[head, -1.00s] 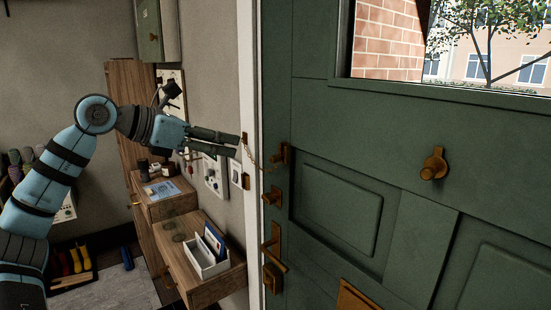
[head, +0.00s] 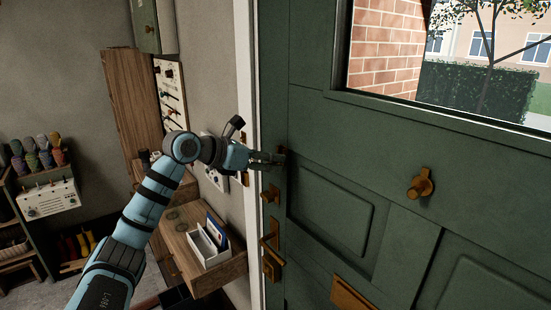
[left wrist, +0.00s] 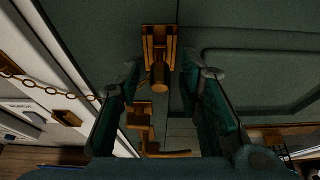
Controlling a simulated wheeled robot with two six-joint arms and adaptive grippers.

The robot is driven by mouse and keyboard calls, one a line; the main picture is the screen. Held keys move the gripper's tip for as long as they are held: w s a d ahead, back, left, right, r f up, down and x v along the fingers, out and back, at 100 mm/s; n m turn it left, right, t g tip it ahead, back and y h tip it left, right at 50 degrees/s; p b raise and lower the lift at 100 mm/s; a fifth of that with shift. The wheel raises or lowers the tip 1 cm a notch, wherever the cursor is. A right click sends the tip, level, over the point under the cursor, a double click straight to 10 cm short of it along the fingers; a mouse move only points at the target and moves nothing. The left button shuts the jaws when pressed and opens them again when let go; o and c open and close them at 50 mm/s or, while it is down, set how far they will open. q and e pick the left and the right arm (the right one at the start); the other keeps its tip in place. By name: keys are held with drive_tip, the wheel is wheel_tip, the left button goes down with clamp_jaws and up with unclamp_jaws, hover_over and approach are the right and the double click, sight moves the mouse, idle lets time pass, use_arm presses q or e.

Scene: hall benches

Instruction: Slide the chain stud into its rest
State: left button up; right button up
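A brass fitting (left wrist: 160,42) is fixed upright on the green door, with a round brass stud-like piece (left wrist: 158,76) at its lower end. A brass chain (left wrist: 38,84) runs across the white door frame in the left wrist view and passes behind a finger. Its far end is hidden. A brass plate (left wrist: 66,118) sits lower on the frame. My left gripper (head: 280,158) reaches the door edge; its open fingers (left wrist: 164,85) stand either side of the stud-like piece, with gaps visible. I cannot tell whether the chain joins that piece. My right gripper is not in view.
The green door (head: 375,160) fills the right side, with a brass knob (head: 420,187) and a lever handle (head: 270,240) below my gripper. A wooden wall shelf (head: 185,262) bearing a white letter box (head: 207,248) stands left of the frame.

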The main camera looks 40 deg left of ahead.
use_arm(q)
drive_tip(key=shift+s, duration=0.1)
clamp_jaws()
drive_tip(key=shift+r, duration=0.1)
